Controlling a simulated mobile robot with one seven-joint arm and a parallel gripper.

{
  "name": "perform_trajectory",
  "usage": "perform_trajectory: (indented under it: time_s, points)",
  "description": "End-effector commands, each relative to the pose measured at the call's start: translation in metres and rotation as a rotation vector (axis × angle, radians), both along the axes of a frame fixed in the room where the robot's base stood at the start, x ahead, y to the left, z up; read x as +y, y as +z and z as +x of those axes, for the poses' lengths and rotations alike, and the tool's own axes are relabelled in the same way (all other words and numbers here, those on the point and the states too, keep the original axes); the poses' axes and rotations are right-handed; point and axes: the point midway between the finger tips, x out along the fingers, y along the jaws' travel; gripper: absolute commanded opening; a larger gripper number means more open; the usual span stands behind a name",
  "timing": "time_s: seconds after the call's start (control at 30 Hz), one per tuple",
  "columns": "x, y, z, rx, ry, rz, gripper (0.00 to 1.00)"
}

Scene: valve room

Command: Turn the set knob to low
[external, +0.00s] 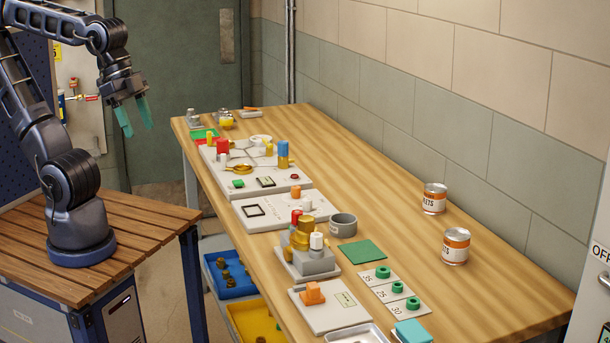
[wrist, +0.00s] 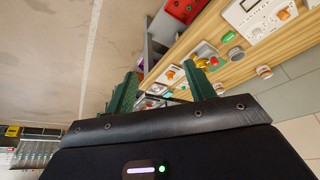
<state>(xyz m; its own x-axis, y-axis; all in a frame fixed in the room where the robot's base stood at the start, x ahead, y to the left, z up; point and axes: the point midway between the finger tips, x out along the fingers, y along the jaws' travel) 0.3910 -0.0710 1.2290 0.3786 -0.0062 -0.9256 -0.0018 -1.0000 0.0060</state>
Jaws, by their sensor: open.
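My gripper (external: 136,118) is open and empty, raised in the air to the left of the long bench. Its two green fingers also show in the wrist view (wrist: 161,70), spread apart, with the bench beyond them. An orange knob (external: 313,293) sits on a pale panel (external: 333,317) with a small display at the near end of the bench. Another orange knob (external: 295,192) is on a white panel (external: 262,213) farther back. Labels are too small to read, so I cannot tell which is the set knob or its setting. My gripper is well apart from both.
The wooden bench (external: 395,230) runs along a block wall. A brass and grey valve assembly (external: 305,250), a grey cup (external: 343,225) and two cans (external: 434,199) (external: 456,246) stand on it. Blue (external: 236,287) and yellow bins are below its left edge. The bench's right side is mostly clear.

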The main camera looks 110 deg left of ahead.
Motion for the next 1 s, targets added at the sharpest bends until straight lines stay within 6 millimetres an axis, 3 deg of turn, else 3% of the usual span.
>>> perform_trajectory:
  time_s: [0.27,0.47,0.7,1.0]
  points:
    - [0.054,0.012,0.055,0.062,0.002,-0.023,0.54]
    - [0.107,0.014,0.091,0.099,0.003,-0.037,0.54]
    - [0.181,0.007,0.125,0.139,0.009,-0.046,0.54]
    - [0.289,-0.016,0.147,0.186,0.021,-0.046,0.54]
